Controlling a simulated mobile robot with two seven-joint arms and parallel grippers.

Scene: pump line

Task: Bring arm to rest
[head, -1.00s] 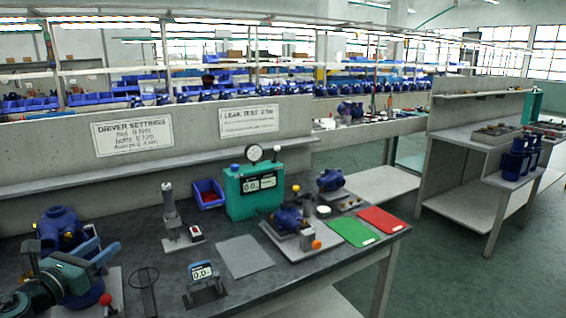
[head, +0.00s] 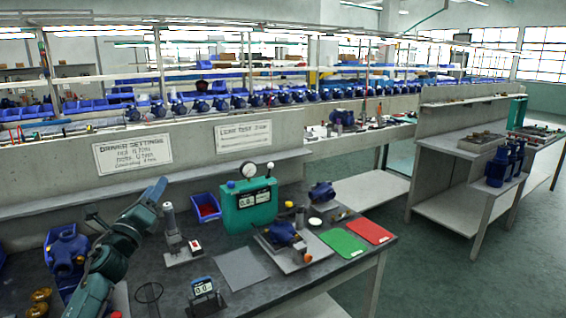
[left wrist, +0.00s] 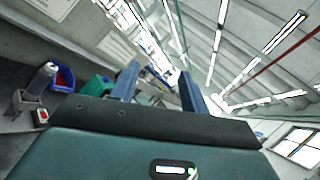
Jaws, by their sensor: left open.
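My left arm rises from the lower left of the head view. Its gripper (head: 157,190) is raised above the bench, tilted up to the right. In the left wrist view the two blue fingers of this gripper (left wrist: 158,84) stand apart with nothing between them, pointing toward the ceiling and far shelves. My right gripper is not in view.
The dark bench (head: 225,292) holds a blue pump (head: 66,250), a grey stand (head: 172,228), a blue bin (head: 206,207), a teal gauge box (head: 249,205), a pump on a plate (head: 283,234), and green (head: 343,242) and red (head: 371,231) mats. A partition (head: 60,180) stands behind.

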